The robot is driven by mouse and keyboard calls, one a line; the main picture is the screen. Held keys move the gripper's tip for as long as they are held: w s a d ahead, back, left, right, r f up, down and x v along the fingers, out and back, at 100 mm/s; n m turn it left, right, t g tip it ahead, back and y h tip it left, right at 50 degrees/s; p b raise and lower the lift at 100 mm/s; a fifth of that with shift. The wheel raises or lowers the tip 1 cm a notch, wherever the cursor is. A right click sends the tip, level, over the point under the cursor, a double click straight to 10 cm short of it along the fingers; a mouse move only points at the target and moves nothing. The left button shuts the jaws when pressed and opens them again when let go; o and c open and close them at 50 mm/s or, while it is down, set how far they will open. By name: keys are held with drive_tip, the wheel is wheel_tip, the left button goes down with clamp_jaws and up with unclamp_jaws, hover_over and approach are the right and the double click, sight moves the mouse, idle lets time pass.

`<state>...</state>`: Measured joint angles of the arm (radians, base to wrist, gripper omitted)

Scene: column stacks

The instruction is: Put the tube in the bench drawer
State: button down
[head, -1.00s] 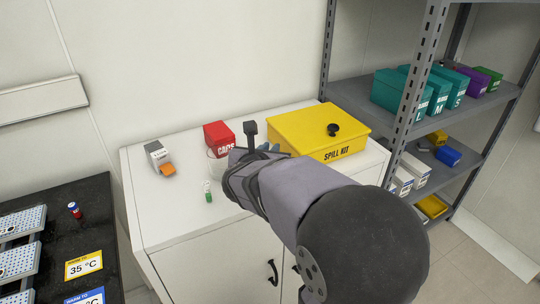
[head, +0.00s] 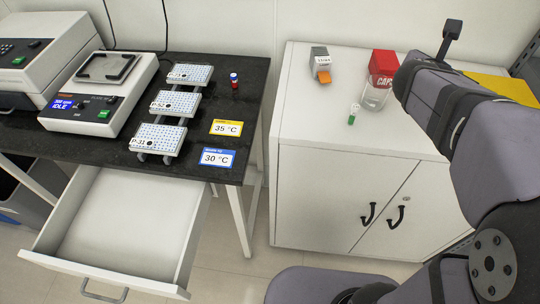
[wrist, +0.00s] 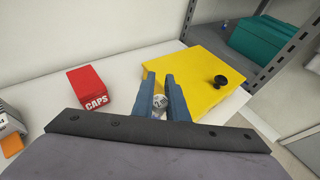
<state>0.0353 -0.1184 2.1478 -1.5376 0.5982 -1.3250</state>
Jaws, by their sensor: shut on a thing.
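My gripper (wrist: 160,92) shows in the wrist view as two blue fingers shut on a small tube, seen end-on with a pale round top (wrist: 159,101). It is over the white cabinet, between the red CAPS box and the yellow spill kit. In the head view my arm hides the fingers and the held tube. The bench drawer (head: 120,225) is pulled open under the black bench, and its visible floor is empty. A white and green tube (head: 353,114) stands on the cabinet. A red and blue tube (head: 234,80) stands on the bench.
The cabinet (head: 330,125) also bears a clear jar (head: 376,98), the CAPS box (head: 383,67), a small orange and white box (head: 321,67) and the spill kit (wrist: 200,80). Plates (head: 160,139) and an instrument (head: 100,95) stand on the bench. A gap separates bench and cabinet.

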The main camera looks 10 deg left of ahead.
drive_tip(key=w+a+r+n+t+y+b, duration=0.1)
drive_tip(key=w+a+r+n+y, duration=0.15)
drive_tip(key=a, duration=0.75)
drive_tip(key=w+a+r+n+t+y+b, duration=0.1)
drive_tip(key=w+a+n+t+y+b, duration=0.15)
drive_tip(key=a, duration=0.75)
drive_tip(key=s+a+n+y+b, duration=0.1)
drive_tip(key=a+n+y, duration=0.1)
drive_tip(key=a, duration=0.8)
drive_tip(key=s+a+n+y, duration=0.2)
drive_tip(key=a, duration=0.8)
drive_tip(key=n+g+y+b, duration=0.4)
drive_tip(key=n+y, duration=0.4)
drive_tip(key=y, duration=0.1)
hover_over(140, 212)
wheel_tip(140, 212, down, 22)
drive_tip(key=shift+f+b, duration=1.15)
drive_tip(key=shift+f, duration=4.6)
drive_tip(key=shift+f+b, duration=0.2)
drive_tip(key=shift+b, duration=0.1)
